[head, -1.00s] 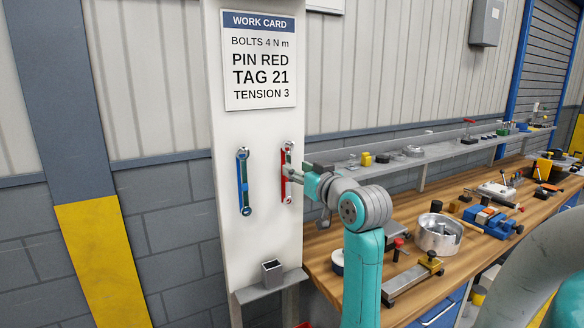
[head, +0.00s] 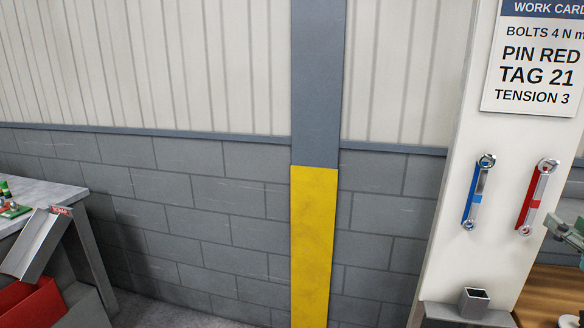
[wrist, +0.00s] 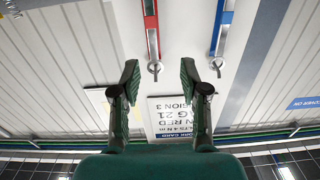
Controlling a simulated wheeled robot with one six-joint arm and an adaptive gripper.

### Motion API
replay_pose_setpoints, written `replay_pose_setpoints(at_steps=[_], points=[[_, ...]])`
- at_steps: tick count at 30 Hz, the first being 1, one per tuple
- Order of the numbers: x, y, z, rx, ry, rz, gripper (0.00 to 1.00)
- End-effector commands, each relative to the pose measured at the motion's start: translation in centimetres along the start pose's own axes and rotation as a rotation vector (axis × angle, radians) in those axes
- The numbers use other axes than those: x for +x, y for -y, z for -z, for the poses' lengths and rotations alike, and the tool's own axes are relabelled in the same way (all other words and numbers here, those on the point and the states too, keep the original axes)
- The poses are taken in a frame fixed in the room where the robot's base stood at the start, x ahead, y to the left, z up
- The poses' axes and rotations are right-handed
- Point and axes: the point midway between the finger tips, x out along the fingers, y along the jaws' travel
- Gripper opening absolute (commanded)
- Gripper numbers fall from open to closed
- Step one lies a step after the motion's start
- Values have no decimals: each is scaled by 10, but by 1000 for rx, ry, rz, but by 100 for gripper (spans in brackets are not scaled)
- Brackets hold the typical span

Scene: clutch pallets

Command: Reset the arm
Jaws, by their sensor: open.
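My gripper (wrist: 160,82) is open with nothing between its fingers in the wrist view. Part of it shows at the right edge of the head view (head: 569,232), just right of the red wrench. The red wrench (head: 536,197) hangs upright on the white panel (head: 452,215); its ring end appears between my fingertips in the upside-down wrist view (wrist: 152,38). The blue wrench (head: 477,193) hangs to its left and also shows in the wrist view (wrist: 221,35). Most of my arm is outside the head view.
The work card (head: 534,60) is above the wrenches. A small open metal box (head: 474,299) stands on the panel's ledge. A wooden bench (head: 552,298) is at the lower right. At left are a grey table (head: 45,192), a metal chute (head: 38,245) and a red bin (head: 30,303).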

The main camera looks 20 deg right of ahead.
Motion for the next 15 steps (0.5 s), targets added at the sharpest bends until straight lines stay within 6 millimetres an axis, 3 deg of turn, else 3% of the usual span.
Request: replay_pose_setpoints(at_steps=[8, 15], points=[[11, 51, -85, 95, 29, 51, 45], [0, 97, -157, 149, 61, 83, 45]])
